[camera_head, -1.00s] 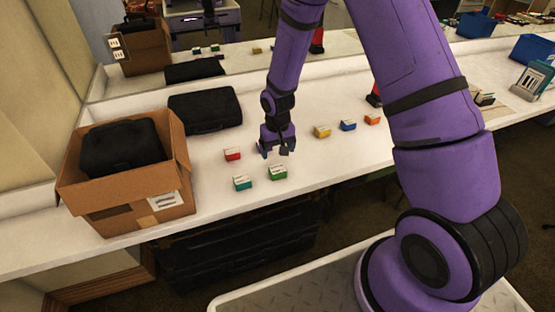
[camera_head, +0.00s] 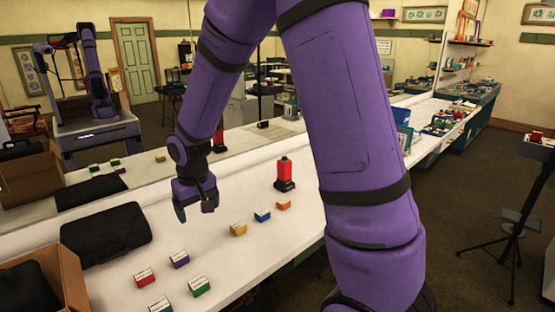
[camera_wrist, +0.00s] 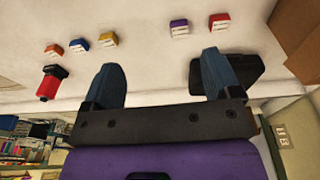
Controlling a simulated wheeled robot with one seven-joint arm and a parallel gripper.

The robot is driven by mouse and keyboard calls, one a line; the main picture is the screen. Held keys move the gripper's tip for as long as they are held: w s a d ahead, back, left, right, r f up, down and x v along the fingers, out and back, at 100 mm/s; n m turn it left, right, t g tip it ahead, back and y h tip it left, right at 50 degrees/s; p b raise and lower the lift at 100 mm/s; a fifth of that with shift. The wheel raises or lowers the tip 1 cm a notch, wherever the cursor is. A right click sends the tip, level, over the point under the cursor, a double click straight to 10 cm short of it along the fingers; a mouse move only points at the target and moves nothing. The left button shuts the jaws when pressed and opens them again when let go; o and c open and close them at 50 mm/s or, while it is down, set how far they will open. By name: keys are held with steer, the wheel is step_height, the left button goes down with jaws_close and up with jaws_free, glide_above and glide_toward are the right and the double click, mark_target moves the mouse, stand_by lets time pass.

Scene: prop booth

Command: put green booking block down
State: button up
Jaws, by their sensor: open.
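The green booking block (camera_head: 199,286) stands on the white counter (camera_head: 250,262) near its front edge, to the right of a teal block (camera_head: 160,305). It does not show in the wrist view. My gripper (camera_head: 195,208) is open and empty above the counter, farther back than the green block and apart from it. In the wrist view, nothing is between the spread fingers of my gripper (camera_wrist: 164,76).
Red (camera_head: 145,277), purple (camera_head: 179,259), yellow (camera_head: 238,229), blue (camera_head: 262,215) and orange (camera_head: 283,204) blocks stand on the counter. A red-and-black device (camera_head: 284,174) stands behind. A black case (camera_head: 105,235) and a cardboard box (camera_head: 70,277) are at left.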

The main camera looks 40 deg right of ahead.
steer(key=s+d+r+t, duration=0.1)
steer(key=s+d+r, duration=0.1)
steer(key=s+r, duration=0.8)
steer(key=s+d+r+t, duration=0.2)
steer(key=s+r, duration=0.9)
steer(key=s, duration=0.5)
steer(key=shift+t, duration=0.3)
